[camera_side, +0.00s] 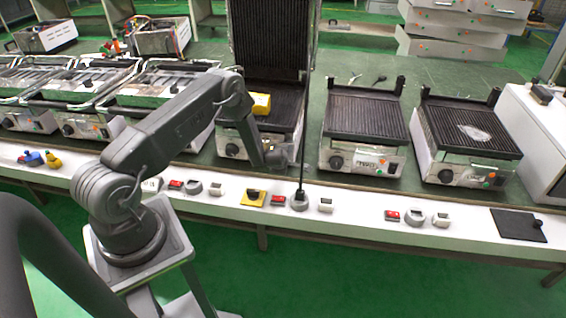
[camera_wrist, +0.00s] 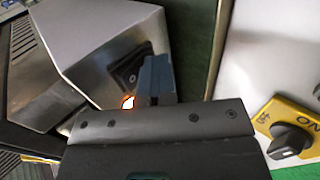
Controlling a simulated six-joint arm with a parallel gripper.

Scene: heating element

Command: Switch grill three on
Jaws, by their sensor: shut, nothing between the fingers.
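A yellow switch plate with a black rotary knob (camera_side: 253,196) is on the white front ledge, below the open-lidded grill (camera_side: 262,130). In the wrist view the yellow plate (camera_wrist: 290,117) is at the right edge, marked ON and OFF. My gripper (camera_side: 276,158) is shut and empty, above and behind the ledge, close to that grill's front. In the wrist view my gripper (camera_wrist: 156,78) is apart from the knob. No number on the grills is readable.
Two flat ribbed grills, one nearer (camera_side: 362,125) and one farther right (camera_side: 468,130), stand beside it. Red and grey switches (camera_side: 392,216) line the ledge. A thin dark rod (camera_side: 302,150) stands upright from a grey socket. An orange glow (camera_wrist: 128,102) shows beside my fingers.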

